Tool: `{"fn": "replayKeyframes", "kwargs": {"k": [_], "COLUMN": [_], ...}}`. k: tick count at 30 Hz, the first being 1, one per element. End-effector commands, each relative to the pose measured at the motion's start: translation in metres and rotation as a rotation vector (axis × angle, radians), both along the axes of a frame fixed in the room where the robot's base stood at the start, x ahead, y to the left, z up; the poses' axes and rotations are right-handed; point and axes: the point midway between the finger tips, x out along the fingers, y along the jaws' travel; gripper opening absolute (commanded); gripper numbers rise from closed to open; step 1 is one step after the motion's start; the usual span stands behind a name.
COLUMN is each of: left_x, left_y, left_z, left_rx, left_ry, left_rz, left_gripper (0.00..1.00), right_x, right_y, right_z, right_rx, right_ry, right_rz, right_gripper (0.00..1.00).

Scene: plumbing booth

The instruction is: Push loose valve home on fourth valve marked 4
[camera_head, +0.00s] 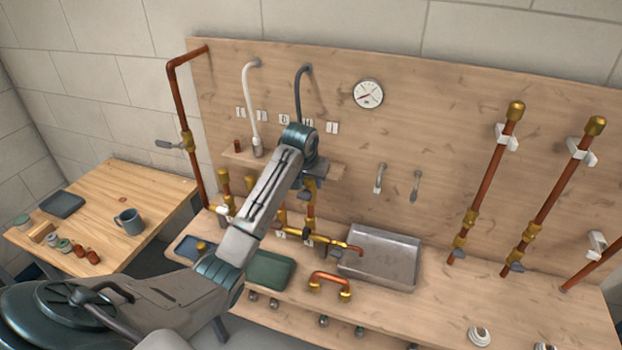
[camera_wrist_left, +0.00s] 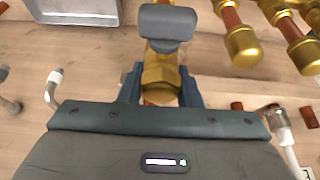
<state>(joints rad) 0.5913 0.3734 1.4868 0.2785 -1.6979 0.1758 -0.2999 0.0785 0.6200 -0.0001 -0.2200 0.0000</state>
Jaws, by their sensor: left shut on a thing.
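My left gripper (camera_wrist_left: 160,88) is shut on a brass valve (camera_wrist_left: 160,75) with a grey handle (camera_wrist_left: 167,24). One finger lies on each side of the brass body, and a bit of copper shows below it. In the head view my left arm reaches over the bench, and the gripper (camera_head: 311,184) points down in front of the board, partly hidden by the wrist. Below it are copper and brass pipework and a brass manifold (camera_head: 325,242). The small number cards are too small to read, so I cannot tell which is 4. How far the valve is seated is hidden.
Brass-capped pipes (camera_wrist_left: 243,45) stand close to the held valve. A metal tray (camera_head: 380,255), a green tray (camera_head: 270,269) and a copper handle-shaped pipe (camera_head: 330,283) are on the bench. A shelf (camera_head: 250,160) and hoses (camera_head: 301,95) are behind the wrist. The right bench is mostly free.

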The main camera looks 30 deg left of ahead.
Motion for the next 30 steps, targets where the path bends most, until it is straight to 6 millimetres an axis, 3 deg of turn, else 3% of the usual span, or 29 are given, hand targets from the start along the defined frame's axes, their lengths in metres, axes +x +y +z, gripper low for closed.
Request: {"fn": "replayKeyframes", "kwargs": {"k": [21, 22, 24, 25, 30], "left_x": [-0.0005, -0.0006, -0.0004, -0.0004, -0.0001], "left_y": [-0.0003, -0.0004, -0.0004, -0.0003, -0.0001], "left_z": [-0.0077, -0.0078, -0.0077, -0.0075, -0.0067], "left_rx": [-0.001, -0.001, 0.0, 0.0, 0.0], "left_ry": [0.003, 0.003, 0.002, 0.002, 0.0], "left_rz": [0.0, 0.0, 0.0, 0.0, 0.0], "left_gripper": [0.01, 0.37, 0.5, 0.56, 0.56], "right_x": [0.0, 0.0, -0.0001, -0.0001, -0.0001], "right_y": [-0.0027, -0.0027, -0.0026, -0.0026, -0.0025], "right_z": [-0.0007, -0.0008, -0.0008, -0.0008, -0.0007], "right_rx": [-0.003, -0.003, -0.003, -0.003, -0.003], "right_ry": [0.0, 0.0, 0.0, 0.0, 0.0], "right_rz": [0.001, 0.001, 0.001, 0.001, 0.001], "right_gripper": [0.6, 0.6, 0.6, 0.6, 0.6]}}
